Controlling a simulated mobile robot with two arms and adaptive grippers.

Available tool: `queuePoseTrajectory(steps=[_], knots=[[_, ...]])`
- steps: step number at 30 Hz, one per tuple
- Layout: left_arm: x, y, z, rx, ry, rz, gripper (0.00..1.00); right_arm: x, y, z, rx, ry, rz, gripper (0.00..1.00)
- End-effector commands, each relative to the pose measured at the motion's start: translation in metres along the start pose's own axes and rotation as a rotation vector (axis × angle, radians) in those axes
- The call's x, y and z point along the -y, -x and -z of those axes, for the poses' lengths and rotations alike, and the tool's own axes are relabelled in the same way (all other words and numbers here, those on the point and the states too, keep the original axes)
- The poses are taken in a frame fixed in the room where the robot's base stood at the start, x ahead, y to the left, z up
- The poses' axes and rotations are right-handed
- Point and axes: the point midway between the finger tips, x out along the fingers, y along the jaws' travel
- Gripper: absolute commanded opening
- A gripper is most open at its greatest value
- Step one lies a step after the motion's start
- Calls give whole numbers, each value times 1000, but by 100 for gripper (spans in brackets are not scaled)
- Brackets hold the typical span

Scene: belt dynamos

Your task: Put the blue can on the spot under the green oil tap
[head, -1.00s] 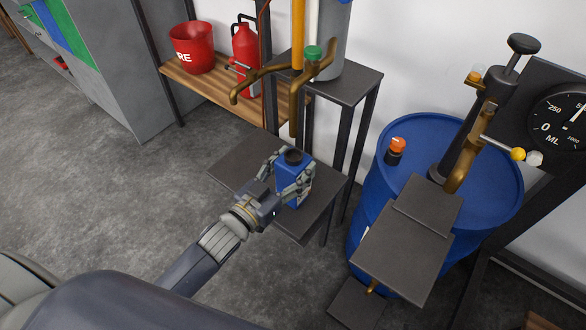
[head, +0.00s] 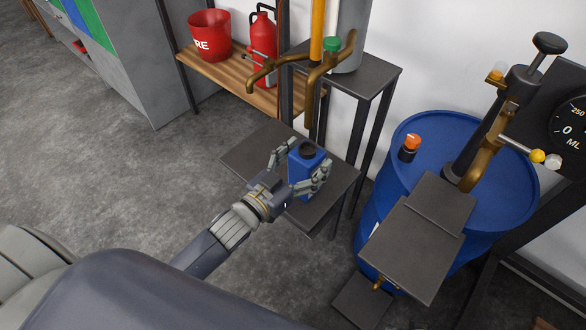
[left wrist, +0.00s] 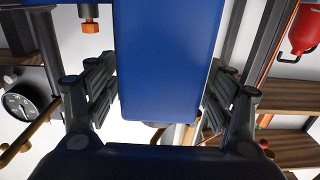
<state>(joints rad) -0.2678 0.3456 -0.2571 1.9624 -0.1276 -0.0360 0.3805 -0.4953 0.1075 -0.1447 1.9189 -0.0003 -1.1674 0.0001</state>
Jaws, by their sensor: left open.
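The blue can (head: 301,176) with a dark cap stands upright on the small dark table (head: 250,160) below the brass taps. The green-topped oil tap (head: 332,46) has its spout above the far side of this table. My left gripper (head: 299,166) is open, with one finger on each side of the can. In the left wrist view the can (left wrist: 171,60) fills the middle between the two spread fingers, with gaps beside it. The spot under the tap is not clearly visible. My right gripper is not in view.
A blue drum (head: 400,180) with an orange-capped bottle (head: 409,147) and a pump stands to the right. A dark plate (head: 412,250) juts out in front of it. A wooden shelf (head: 230,75) holds a red bucket (head: 209,36) and a red can (head: 263,50).

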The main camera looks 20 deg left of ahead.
Motion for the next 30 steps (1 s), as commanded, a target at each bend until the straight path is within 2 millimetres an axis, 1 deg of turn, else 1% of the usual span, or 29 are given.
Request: queuePoseTrajectory(steps=[5,13,18,22,27,29,30], knots=[[0,21,-1,3,1,-1,75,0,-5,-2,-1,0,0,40],[0,68,0,4,2,0,75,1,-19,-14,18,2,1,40],[0,94,0,3,0,0,75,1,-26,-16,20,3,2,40],[0,109,0,2,0,0,75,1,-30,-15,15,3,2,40],[0,118,-1,3,-1,2,75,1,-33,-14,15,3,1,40],[2,119,-6,19,-1,10,75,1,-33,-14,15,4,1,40],[5,119,-14,44,-1,23,75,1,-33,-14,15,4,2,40]])
